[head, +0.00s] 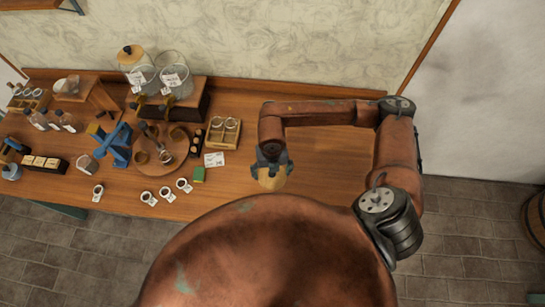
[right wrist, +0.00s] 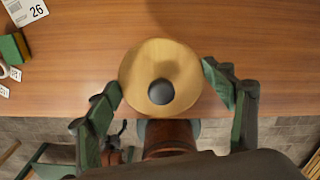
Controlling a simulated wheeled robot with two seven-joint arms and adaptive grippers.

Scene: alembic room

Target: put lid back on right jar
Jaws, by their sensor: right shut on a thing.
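The right jar (head: 172,64) is clear glass with a white label and an open top. It stands on a dark raised stand (head: 192,107) at the back of the table, beside the left jar (head: 141,72), which wears a round wooden lid (head: 130,54) with a dark knob. My right gripper (head: 271,167) is shut on another round wooden lid (head: 271,181), near the table's front edge, well right of and in front of the jars. In the right wrist view this lid (right wrist: 180,64) shows its dark knob, between the fingers. My left gripper is not in view.
A round wooden board (head: 178,165) with glassware, a blue stand (head: 118,150), a wooden rack (head: 225,132) and a green block (head: 199,174) occupy the table's middle. Small labelled rings lie along the front. The table (head: 330,165) is clear on the right.

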